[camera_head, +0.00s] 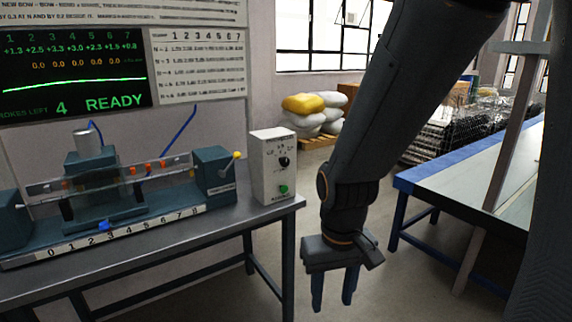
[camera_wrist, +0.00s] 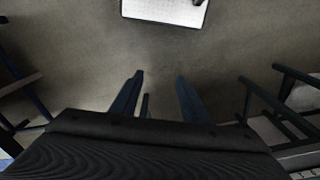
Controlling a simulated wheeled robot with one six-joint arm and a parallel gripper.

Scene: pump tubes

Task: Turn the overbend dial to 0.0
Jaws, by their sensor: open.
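The overbend dial (camera_head: 284,162) is a small black knob on the front of a white control box (camera_head: 268,185), which stands at the right end of the dark bench. A green button (camera_head: 284,189) sits below the knob. The scale marks around the knob are too small to read. My gripper (camera_head: 333,302) hangs fingers down to the right of the bench, lower than the box and apart from it. It is open and empty. In the wrist view the two fingers (camera_wrist: 158,98) are apart over bare floor. A white surface with a dark part shows at the top edge there.
The bench (camera_head: 170,245) carries a press fixture with a clear tube (camera_head: 120,178), a numbered scale and a yellow-tipped lever (camera_head: 237,156). A screen (camera_head: 75,75) reads READY and 4 strokes left. A blue-edged table (camera_head: 450,175) stands right. Floor between is clear.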

